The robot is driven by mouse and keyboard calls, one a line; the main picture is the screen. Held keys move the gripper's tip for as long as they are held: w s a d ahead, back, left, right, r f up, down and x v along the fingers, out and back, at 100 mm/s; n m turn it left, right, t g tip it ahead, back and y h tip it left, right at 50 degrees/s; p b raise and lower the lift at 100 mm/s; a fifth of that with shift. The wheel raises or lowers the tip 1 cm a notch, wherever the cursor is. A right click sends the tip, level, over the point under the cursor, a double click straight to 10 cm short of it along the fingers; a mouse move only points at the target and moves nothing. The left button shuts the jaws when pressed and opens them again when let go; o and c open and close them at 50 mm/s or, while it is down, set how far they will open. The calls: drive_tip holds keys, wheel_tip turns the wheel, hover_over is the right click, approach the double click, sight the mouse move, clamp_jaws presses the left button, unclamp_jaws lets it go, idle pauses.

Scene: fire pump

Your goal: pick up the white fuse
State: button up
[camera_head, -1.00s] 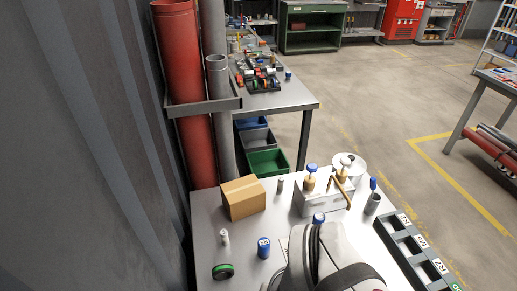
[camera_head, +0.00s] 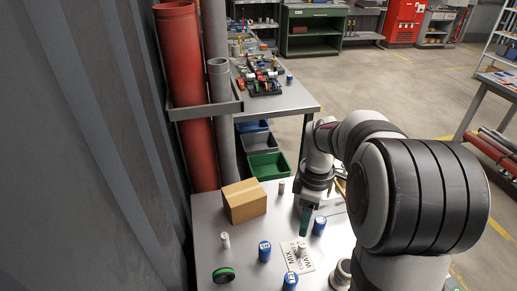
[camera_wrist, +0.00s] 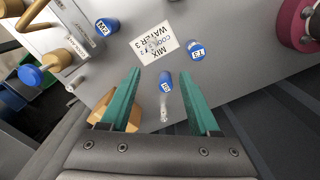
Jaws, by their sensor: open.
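The white fuse (camera_head: 225,240) stands upright on the near table, left of a blue-capped cylinder (camera_head: 264,252), in the head view. My gripper (camera_wrist: 152,75) is open with nothing held. In the head view my gripper (camera_head: 305,224) points down above the table, well right of the fuse; one green finger shows clearly.
A cardboard box (camera_head: 244,200) stands behind the fuse. A green-black ring (camera_head: 223,275) lies in front of it. A printed card (camera_head: 292,258) lies flat with more blue-capped cylinders around it. A corrugated wall (camera_head: 95,150) rises at left. My arm hides the table's right side.

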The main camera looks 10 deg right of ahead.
sight(303, 244)
drive_tip(key=shift+n, duration=0.5)
drive_tip(key=f, duration=0.5)
drive_tip(key=w+d+f, duration=0.1)
drive_tip(key=f, duration=1)
drive_tip(key=shift+w+d+f, duration=0.15)
drive_tip(key=shift+f, duration=0.25)
clamp_jaws()
